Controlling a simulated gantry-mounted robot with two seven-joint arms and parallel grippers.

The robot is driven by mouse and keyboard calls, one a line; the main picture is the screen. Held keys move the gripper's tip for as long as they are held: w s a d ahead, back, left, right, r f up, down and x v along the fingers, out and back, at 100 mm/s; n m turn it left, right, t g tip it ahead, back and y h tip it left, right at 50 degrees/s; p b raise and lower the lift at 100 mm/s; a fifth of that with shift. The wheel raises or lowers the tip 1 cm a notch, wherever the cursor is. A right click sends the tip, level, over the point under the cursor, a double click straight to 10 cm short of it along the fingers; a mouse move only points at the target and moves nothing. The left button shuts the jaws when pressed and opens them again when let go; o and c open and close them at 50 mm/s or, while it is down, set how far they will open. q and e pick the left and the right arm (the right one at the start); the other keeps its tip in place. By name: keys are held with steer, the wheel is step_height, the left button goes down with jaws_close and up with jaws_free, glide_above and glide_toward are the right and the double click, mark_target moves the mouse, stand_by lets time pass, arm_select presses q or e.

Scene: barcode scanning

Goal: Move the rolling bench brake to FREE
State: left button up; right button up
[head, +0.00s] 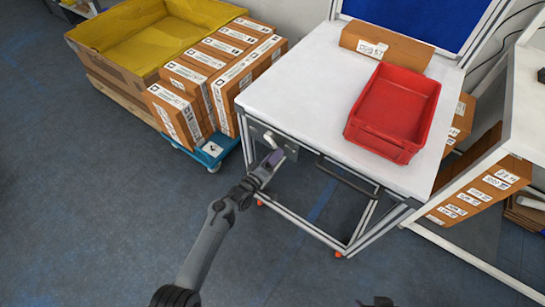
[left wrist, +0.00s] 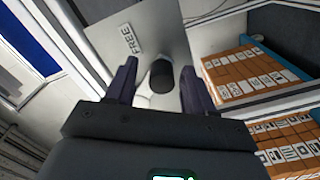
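The rolling bench (head: 300,85) has a white top and a metal frame. On its left side is a grey brake plate (head: 262,133), which also shows in the left wrist view (left wrist: 165,30) with a FREE label (left wrist: 130,39). A black lever knob (left wrist: 161,76) sticks out from the plate, below and right of the label in that view. My left gripper (head: 272,158) is at the plate, its fingers (left wrist: 158,85) open on either side of the knob; contact cannot be told. A dark tip at the bottom edge of the head view, probably my right gripper (head: 376,301), is mostly cut off.
A red bin (head: 394,112) and a cardboard box (head: 386,44) stand on the bench. A blue trolley (head: 208,155) with stacked boxes is close on the left. A white-framed table (head: 526,110) stands at the right. The floor (head: 110,220) in front is clear.

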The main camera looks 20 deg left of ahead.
arm_select(q)
steer(key=p+v, duration=0.3)
steer(key=v, duration=0.7)
steer(key=shift+s, duration=0.4)
steer(key=shift+a, duration=0.15)
